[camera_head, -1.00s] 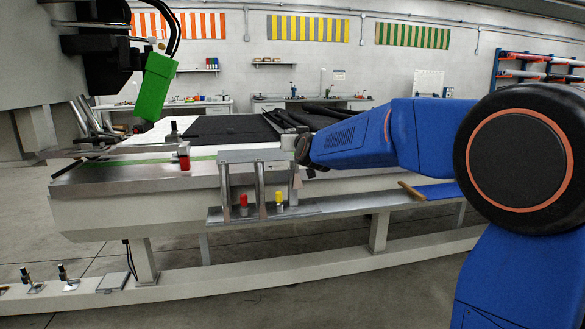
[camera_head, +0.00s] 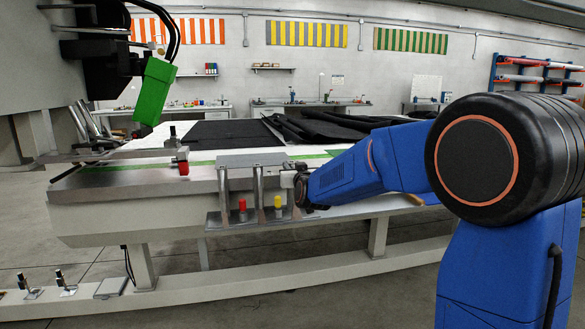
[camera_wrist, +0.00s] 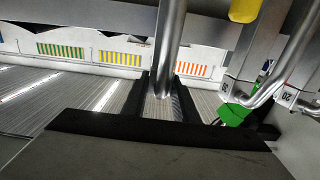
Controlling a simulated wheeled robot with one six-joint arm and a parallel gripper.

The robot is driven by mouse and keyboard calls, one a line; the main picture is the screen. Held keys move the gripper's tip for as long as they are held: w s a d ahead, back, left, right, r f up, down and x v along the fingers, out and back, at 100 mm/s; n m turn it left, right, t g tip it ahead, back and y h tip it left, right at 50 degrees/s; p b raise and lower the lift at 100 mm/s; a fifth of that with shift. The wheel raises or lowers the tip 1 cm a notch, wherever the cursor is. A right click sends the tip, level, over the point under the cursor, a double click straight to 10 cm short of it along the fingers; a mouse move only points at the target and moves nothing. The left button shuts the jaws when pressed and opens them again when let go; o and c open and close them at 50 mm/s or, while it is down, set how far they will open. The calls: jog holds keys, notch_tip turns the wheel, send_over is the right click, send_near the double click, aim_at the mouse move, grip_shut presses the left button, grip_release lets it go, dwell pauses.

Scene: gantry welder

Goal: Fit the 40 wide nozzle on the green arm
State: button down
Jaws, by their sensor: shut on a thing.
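The green arm (camera_head: 155,92) hangs at the upper left of the head view, and a green part also shows in the wrist view (camera_wrist: 235,113). A rack (camera_head: 250,160) on the bench's front side holds upright metal tube nozzles. My gripper (camera_head: 299,180) is at the rack's right end. In the wrist view its black fingers (camera_wrist: 165,95) are shut on a metal tube nozzle (camera_wrist: 170,40). I cannot read a label on that nozzle or tell its width. Two neighbouring tubes at the right carry tags, at least one (camera_wrist: 285,97) reading 20.
A red cap (camera_head: 242,205) and a yellow cap (camera_head: 278,202) stand low at the rack. Black sheets lie on the bench (camera_head: 130,178). A low beam (camera_head: 200,285) runs along the floor.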

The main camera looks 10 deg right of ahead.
jog(key=c, duration=1.4)
grip_release()
jog(key=shift+f, duration=0.1)
jog(key=s, duration=1.7)
jog(key=shift+s+a, duration=0.2)
jog(key=shift+a, duration=0.1)
jog(key=shift+s, duration=0.1)
